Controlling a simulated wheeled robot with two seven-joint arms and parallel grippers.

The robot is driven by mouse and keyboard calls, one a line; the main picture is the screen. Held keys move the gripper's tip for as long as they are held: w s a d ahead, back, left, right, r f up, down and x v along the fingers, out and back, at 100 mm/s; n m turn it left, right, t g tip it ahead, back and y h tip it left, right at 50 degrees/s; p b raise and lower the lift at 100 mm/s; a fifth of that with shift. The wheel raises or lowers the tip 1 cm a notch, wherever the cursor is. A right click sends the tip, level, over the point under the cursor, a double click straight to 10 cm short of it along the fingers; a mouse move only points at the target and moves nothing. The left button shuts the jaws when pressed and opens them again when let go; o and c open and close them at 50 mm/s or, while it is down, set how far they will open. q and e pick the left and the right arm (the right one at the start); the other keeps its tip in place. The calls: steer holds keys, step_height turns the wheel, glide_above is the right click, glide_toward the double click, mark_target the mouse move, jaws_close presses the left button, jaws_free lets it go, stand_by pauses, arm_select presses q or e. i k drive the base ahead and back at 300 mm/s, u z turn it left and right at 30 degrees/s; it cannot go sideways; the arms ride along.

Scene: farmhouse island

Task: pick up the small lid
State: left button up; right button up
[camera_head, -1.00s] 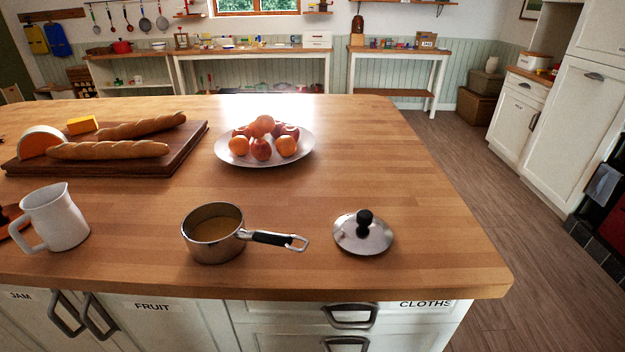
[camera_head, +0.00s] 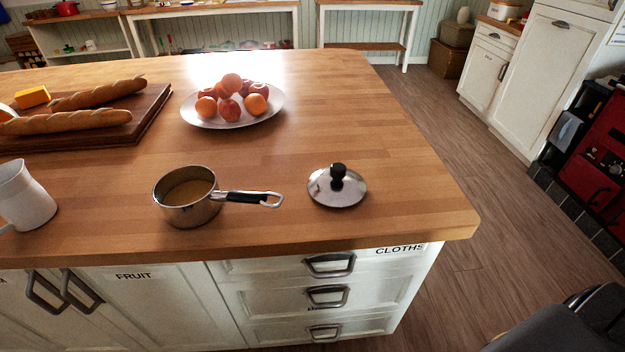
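The small lid (camera_head: 338,188) is round and silver with a black knob on top. It lies flat, knob up, on the wooden island top (camera_head: 400,165) near its front right part. A small steel saucepan (camera_head: 187,203) with a yellowish content stands to its left. The pan's black handle points right, toward the lid, with a gap between them. Neither of my grippers shows. A dark part, probably my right arm, shows at the bottom right corner.
A white jug (camera_head: 25,196) stands at the left. A fruit plate (camera_head: 232,122) and a board (camera_head: 150,115) with baguettes and cheese are farther back. The island's front edge and right corner are close to the lid. Wood is clear around the lid.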

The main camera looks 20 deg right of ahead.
mark_target(337, 186)
steer(key=z, duration=2.8)
steer(key=k, duration=1.25)
steer(key=u, duration=2.3)
